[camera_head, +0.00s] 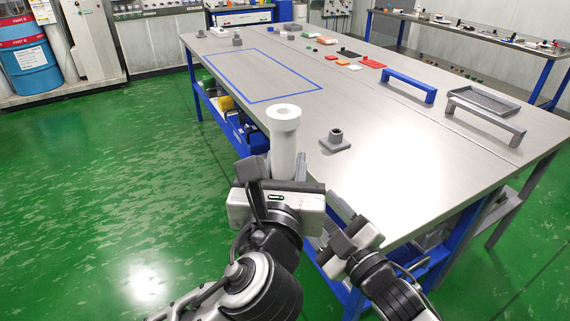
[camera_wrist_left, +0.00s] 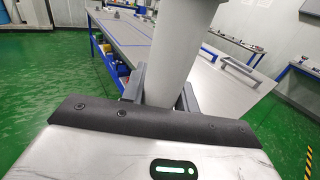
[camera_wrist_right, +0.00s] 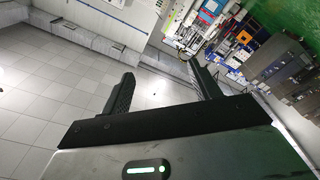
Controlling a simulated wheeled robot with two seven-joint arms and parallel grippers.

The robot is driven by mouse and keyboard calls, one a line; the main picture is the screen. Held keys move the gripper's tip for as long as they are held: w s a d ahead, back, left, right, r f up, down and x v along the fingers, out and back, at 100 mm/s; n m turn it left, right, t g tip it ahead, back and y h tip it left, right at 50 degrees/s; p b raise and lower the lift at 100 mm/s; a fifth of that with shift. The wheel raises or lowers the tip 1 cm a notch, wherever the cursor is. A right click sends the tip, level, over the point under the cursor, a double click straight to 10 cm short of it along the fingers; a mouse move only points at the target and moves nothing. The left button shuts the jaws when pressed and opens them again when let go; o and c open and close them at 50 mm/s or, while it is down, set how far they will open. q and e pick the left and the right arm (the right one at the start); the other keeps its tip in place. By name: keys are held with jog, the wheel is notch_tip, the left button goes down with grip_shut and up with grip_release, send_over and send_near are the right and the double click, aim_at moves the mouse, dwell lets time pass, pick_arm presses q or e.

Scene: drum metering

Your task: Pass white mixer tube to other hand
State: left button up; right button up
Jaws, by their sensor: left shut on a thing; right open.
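The white mixer tube (camera_head: 285,150) stands roughly upright in the head view, with a wide flanged top that has a hole in it. My left gripper (camera_head: 283,182) is shut on its lower part and holds it beside the table's near edge. In the left wrist view the tube (camera_wrist_left: 178,48) rises between the two fingers (camera_wrist_left: 160,88), and its lower end is hidden. My right gripper (camera_head: 338,228) is lower and to the right of the tube, apart from it. In the right wrist view its fingers (camera_wrist_right: 160,88) are spread with nothing between them.
The grey metal table (camera_head: 390,160) has a small grey socket block (camera_head: 336,142) near its edge, close to the tube. A blue handle (camera_head: 408,84), a grey handle (camera_head: 486,120) and a tray (camera_head: 484,99) lie to the right. A blue outlined area (camera_head: 285,97) is empty.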

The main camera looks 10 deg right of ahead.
jog(key=s+a+f+m+g+h, duration=0.1)
jog(key=s+f+m+g, duration=0.6)
jog(key=s+f, duration=0.9)
jog(key=shift+a+f+m+g+h, duration=0.15)
jog(key=shift+f+m+g+h, duration=0.15)
jog(key=shift+f+m+h, duration=0.7)
jog(key=shift+r, duration=0.1)
